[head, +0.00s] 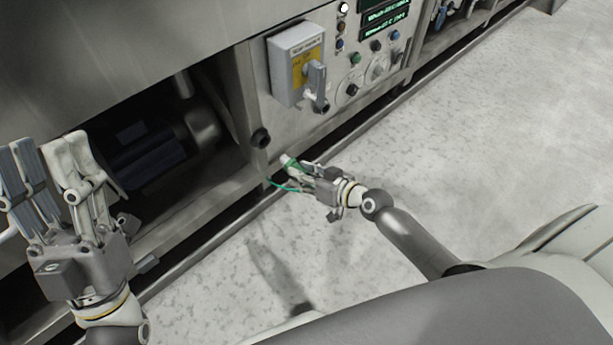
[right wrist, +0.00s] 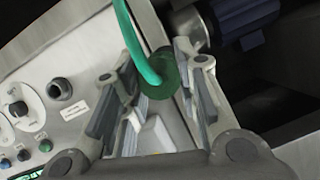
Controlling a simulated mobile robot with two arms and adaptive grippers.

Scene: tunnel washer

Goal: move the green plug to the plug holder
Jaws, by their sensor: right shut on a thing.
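The green plug (right wrist: 160,76) is dark green and round, with a lighter green cable (right wrist: 134,38) running up from it in the right wrist view. My right gripper (right wrist: 157,90) is shut on it, with the plug between the fingertips. In the head view the right gripper (head: 297,168) is low beside the machine's lower edge, and the green cable (head: 284,187) loops below its fingers. A black round socket (head: 260,138) on the machine frame is up and left of it; I cannot tell whether this is the plug holder. My left gripper (head: 45,158) is open and empty at the left.
A grey switch box (head: 297,66) with a yellow label and lever juts out above the right gripper. A control panel (head: 372,62) with knobs is to its right. A dark open bay with a motor (head: 150,140) is at left. The speckled floor (head: 480,130) is clear.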

